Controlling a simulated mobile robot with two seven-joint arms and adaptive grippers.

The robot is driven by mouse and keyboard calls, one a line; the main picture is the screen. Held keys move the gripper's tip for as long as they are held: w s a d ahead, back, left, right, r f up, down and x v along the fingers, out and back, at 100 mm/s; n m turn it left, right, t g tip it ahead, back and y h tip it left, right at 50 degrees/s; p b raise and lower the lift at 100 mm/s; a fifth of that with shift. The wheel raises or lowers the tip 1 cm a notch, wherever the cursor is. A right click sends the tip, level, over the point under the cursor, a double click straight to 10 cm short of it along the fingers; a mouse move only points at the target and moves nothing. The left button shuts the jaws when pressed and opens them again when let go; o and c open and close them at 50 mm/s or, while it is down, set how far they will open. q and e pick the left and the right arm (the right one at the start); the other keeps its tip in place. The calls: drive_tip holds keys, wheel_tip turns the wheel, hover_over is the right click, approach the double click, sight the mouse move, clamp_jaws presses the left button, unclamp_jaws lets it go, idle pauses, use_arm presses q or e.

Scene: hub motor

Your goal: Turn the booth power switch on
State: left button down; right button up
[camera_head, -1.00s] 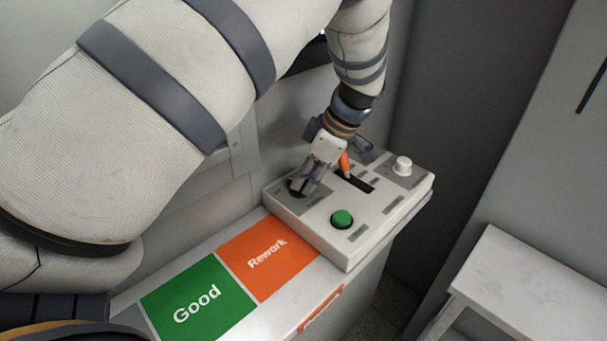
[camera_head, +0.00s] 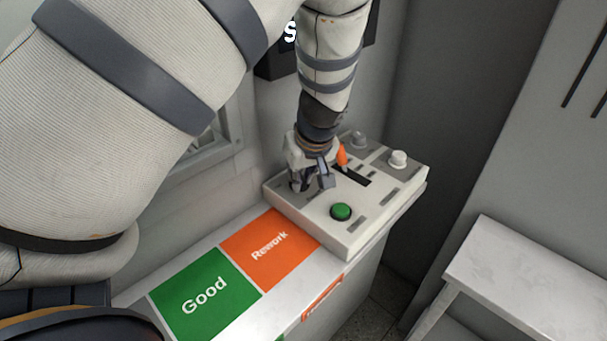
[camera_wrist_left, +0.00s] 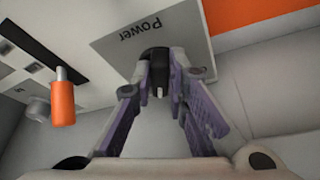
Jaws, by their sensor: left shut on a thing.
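The control box (camera_head: 365,215) sits on the ledge. Its power switch (camera_wrist_left: 158,62) is a black rotary knob on a grey plate labelled "Power" in the left wrist view. My left gripper (camera_head: 308,184) is over the box's left corner; in the left wrist view its fingers (camera_wrist_left: 158,80) are closed around the knob, one on each side. In the head view the fingers hide most of the knob. A small light mark shows on the knob. My right gripper is not in view.
An orange lever (camera_head: 341,155) stands in a slot close beside my left gripper. A green button (camera_head: 341,211) and a white knob (camera_head: 398,158) are on the box. Orange "Rework" (camera_head: 268,250) and green "Good" (camera_head: 205,296) areas lie in front. A white table (camera_head: 520,270) is at the right.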

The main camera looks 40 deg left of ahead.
use_arm(q)
drive_tip(key=shift+s+a+m+t+h, duration=0.15)
drive_tip(key=shift+m+t+h, duration=0.15)
drive_tip(key=shift+m, duration=0.75)
drive_tip(key=shift+s+m+t+h, duration=0.1)
drive_tip(key=shift+m+t+h, duration=0.2)
drive_tip(key=shift+m, duration=0.75)
drive_tip(key=c, duration=1.6)
unclamp_jaws()
drive_tip(key=v, duration=1.2)
